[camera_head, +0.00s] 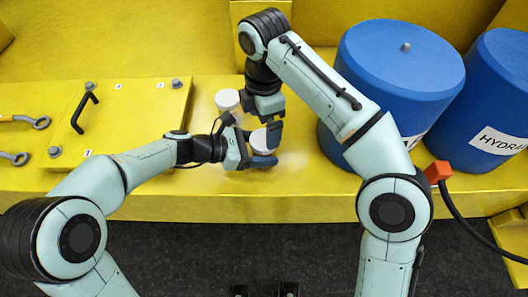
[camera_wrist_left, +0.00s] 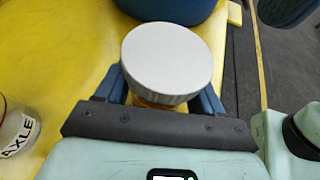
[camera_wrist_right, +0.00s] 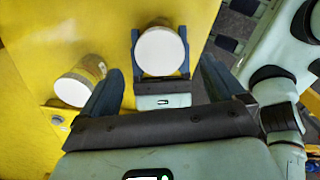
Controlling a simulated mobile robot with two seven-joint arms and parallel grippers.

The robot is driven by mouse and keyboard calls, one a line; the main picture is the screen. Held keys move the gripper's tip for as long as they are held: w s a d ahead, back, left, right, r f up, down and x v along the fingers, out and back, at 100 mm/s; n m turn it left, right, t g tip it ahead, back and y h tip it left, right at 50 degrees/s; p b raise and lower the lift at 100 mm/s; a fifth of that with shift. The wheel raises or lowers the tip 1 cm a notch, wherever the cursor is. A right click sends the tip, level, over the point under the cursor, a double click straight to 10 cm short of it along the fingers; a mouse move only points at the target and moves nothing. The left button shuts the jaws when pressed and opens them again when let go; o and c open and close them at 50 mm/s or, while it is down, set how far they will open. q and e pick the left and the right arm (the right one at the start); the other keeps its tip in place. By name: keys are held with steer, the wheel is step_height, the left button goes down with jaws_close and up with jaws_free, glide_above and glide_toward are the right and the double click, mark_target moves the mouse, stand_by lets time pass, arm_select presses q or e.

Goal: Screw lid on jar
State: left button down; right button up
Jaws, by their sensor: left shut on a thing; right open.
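The jar (camera_wrist_left: 150,103) is held between the fingers of my left gripper (camera_wrist_left: 160,96); only a little of its amber body shows. A white ribbed lid (camera_wrist_left: 167,62) sits on top of it; I cannot tell how tightly it is seated. The lid also shows in the head view (camera_head: 262,141) and the right wrist view (camera_wrist_right: 160,52). My left gripper (camera_head: 255,156) comes in low from the left side. My right gripper (camera_head: 266,118) is open, pointing down close above the lid. In the right wrist view its fingers (camera_wrist_right: 160,82) are spread apart with nothing between them.
A second white-topped container (camera_head: 228,99) stands on the yellow deck just behind, left of my right gripper; its label (camera_wrist_left: 18,135) reads AXLE. Large blue drums (camera_head: 400,75) stand at right. A yellow plate (camera_head: 120,115) with a black handle lies at left.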

mark_target(264, 139)
steer(key=shift+c, duration=1.2)
steer(key=shift+r, duration=0.1)
step_height(264, 139, up, 3)
steer(key=n, duration=0.4)
steer(key=shift+r+n, duration=0.15)
steer(key=shift+n, duration=0.25)
steer(key=shift+f, duration=4.05)
steer(key=c, duration=0.9)
